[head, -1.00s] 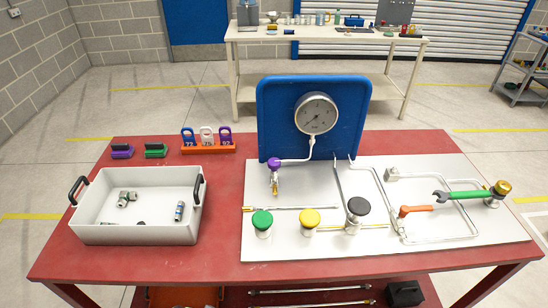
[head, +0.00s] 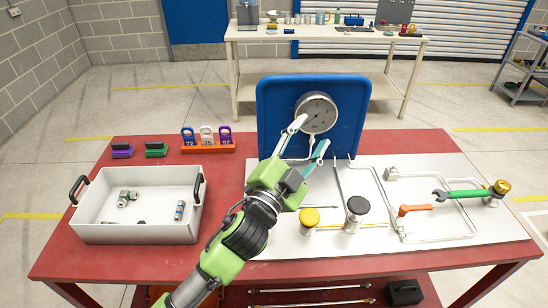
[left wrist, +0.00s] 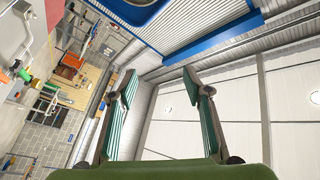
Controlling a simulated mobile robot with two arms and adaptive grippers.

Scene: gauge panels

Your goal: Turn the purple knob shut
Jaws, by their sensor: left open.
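The purple knob is hidden in the head view behind my left gripper and wrist. My left gripper (head: 311,136) is open and empty, its two fingers pointing up and right in front of the lower part of the round gauge (head: 318,111). The spread fingers also show in the left wrist view (left wrist: 160,75) with nothing between them. The gauge is on a blue backboard (head: 275,105) behind the light grey panel (head: 470,175). The yellow knob (head: 309,216) and black knob (head: 357,206) stand on the panel right of my arm. My right gripper is not in view.
A white bin (head: 135,233) with fittings stands at left on the red table (head: 225,200). An orange rack (head: 208,149) of tags is behind it. A green wrench (head: 465,195) and a brass-coloured knob (head: 501,187) are at the panel's right.

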